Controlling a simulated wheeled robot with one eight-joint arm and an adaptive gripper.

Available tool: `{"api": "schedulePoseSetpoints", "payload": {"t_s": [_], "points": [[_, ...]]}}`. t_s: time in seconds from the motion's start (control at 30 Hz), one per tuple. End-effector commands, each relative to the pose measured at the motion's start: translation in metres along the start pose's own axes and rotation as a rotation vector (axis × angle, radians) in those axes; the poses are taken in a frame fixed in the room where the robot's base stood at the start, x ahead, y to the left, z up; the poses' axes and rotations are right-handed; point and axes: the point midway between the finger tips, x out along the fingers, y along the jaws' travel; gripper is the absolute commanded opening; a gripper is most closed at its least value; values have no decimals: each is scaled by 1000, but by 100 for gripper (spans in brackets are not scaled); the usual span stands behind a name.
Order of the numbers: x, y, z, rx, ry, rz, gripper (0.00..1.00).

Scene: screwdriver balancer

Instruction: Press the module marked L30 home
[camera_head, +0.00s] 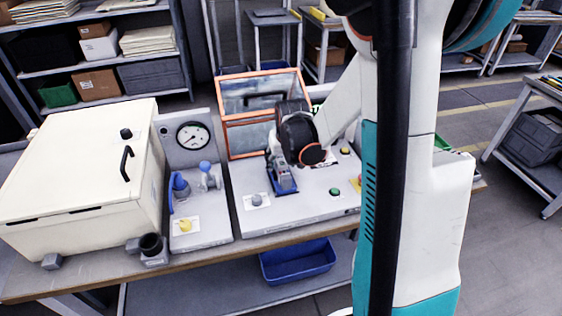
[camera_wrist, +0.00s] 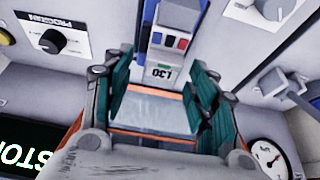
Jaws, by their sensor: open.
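The module marked L30 (camera_wrist: 163,72) shows in the wrist view between my fingers, its label upside down, with red and blue patches above it. In the head view a grey and blue unit (camera_head: 282,178) stands on the sloped panel, partly hidden by my gripper (camera_head: 277,160). My gripper (camera_wrist: 157,78) is open, with one green-padded finger on each side of the module's label end. I cannot tell whether the fingers touch it or how deep the module sits.
An orange-framed clear cover (camera_head: 258,95) stands open behind the panel. A cream box (camera_head: 85,170) and a gauge (camera_head: 193,135) are to the left. A PROGRAM knob (camera_wrist: 52,41) and a lever switch (camera_wrist: 280,85) flank the module. A blue bin (camera_head: 298,262) sits below.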

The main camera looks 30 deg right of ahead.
Motion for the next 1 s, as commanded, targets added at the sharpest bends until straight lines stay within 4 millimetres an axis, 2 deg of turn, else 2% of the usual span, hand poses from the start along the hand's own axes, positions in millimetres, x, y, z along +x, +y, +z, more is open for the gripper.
{"api": "schedulePoseSetpoints", "payload": {"t_s": [0.4,0.6,0.8,1.0], "points": [[-66,0,1,0,0,0,53],[-90,0,0,0,0,0,53],[-102,0,0,0,1,0,53],[-103,0,0,0,1,0,53]]}}
